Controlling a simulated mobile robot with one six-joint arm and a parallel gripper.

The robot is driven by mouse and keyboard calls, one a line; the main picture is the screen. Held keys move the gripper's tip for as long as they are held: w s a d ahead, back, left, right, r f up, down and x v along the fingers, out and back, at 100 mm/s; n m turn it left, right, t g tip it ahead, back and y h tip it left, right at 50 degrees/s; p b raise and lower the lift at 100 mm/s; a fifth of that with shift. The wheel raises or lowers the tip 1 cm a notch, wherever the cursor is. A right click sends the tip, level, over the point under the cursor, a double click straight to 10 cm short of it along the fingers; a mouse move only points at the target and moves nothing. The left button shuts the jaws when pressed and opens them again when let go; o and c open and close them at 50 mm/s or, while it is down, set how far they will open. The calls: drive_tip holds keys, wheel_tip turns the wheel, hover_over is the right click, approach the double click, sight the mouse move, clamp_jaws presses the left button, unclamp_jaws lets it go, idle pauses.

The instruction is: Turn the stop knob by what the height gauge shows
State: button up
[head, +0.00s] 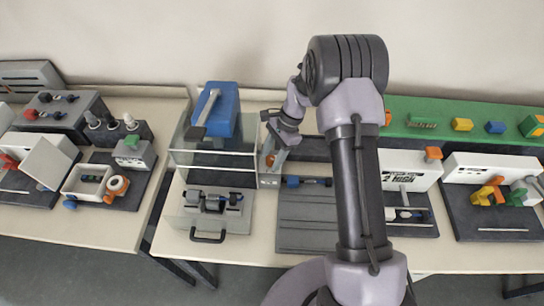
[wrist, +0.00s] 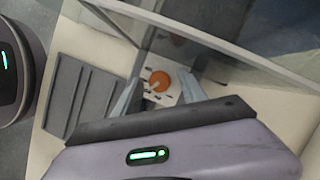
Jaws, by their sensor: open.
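The orange round stop knob (wrist: 159,81) sits on a white plate with dark marks around it, and a pale pointer line shows on its face. In the head view the knob (head: 270,160) is small, at the right side of the clear-walled press station. My gripper (wrist: 160,92) is open, with one finger on each side of the knob in the picture. I cannot tell whether the fingers touch it. In the head view my gripper (head: 274,154) reaches down at the knob. I cannot pick out the height gauge or its reading for sure.
The blue press (head: 222,108) stands behind clear guard walls left of my gripper. A grey ribbed board (head: 306,222) lies in front right. A white panel (head: 408,168) with black print is partly hidden by my arm. Other stations fill both sides.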

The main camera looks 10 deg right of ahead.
clamp_jaws()
drive_tip(key=m+b, duration=0.1)
drive_tip(key=m, duration=0.1)
drive_tip(key=m+t, duration=0.1)
drive_tip(key=m, duration=0.1)
drive_tip(key=shift+s+t+b, duration=0.15)
drive_tip(key=shift+t+b, duration=0.15)
drive_tip(key=shift+b, duration=0.1)
drive_tip(key=m+t+b, duration=0.1)
drive_tip(key=m, duration=0.2)
drive_tip(key=shift+s+m, duration=0.1)
drive_tip(key=shift+m, duration=0.2)
drive_tip(key=m+t, duration=0.1)
drive_tip(key=m, duration=0.1)
drive_tip(key=m+h, duration=0.1)
drive_tip(key=m, duration=0.1)
drive_tip(key=shift+a+m+t, duration=0.1)
drive_tip(key=shift+m+t, duration=0.2)
drive_tip(key=shift+t, duration=0.1)
drive_tip(key=shift+s+m+t+h, duration=0.1)
drive_tip(key=shift+m+t+h, duration=0.35)
drive_tip(key=shift+m, duration=1.25)
